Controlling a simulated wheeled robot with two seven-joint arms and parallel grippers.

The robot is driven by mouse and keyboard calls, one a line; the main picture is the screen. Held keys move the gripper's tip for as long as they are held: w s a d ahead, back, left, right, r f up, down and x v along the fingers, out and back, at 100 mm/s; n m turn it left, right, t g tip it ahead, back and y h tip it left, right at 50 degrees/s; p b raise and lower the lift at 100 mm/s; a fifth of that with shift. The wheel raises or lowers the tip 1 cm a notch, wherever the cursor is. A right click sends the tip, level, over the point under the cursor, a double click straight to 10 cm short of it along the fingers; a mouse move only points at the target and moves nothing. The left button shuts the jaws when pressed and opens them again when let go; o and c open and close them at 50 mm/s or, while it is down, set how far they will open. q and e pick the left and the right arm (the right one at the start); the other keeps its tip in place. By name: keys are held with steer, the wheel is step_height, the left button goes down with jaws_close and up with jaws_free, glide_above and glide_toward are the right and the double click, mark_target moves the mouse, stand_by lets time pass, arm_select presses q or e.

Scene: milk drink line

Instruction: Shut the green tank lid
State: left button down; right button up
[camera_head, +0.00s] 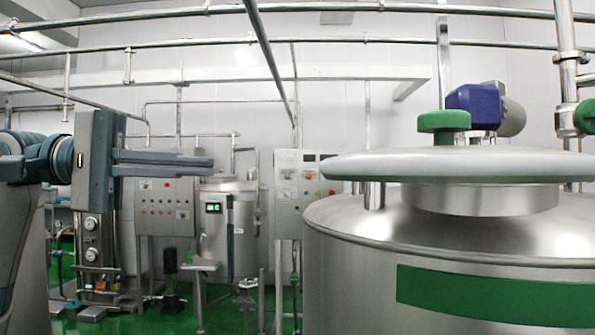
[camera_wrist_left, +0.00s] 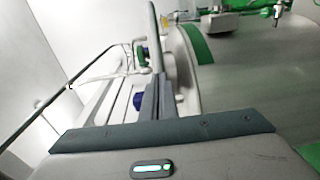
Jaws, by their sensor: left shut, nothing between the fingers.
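The tank lid (camera_head: 459,166) is a pale, wide disc with a green knob (camera_head: 444,122) on top, at the right of the head view. It looks level above the short neck (camera_head: 480,200) of the steel tank (camera_head: 350,270), which has a green band (camera_head: 495,296). I cannot tell whether a small gap is left under it. My left gripper (camera_head: 212,164) is shut and empty, left of the lid and apart from it, at about its height. My right gripper is out of view.
A blue motor (camera_head: 475,105) sits behind the lid. Control panels (camera_head: 165,207) and a smaller tank (camera_head: 228,235) stand at the back. Steel pipes (camera_head: 270,50) cross overhead. The space between my left gripper and the lid looks clear.

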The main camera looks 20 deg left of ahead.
mark_target(325, 172)
arm_select(q)
steer(key=shift+w+d, duration=0.1)
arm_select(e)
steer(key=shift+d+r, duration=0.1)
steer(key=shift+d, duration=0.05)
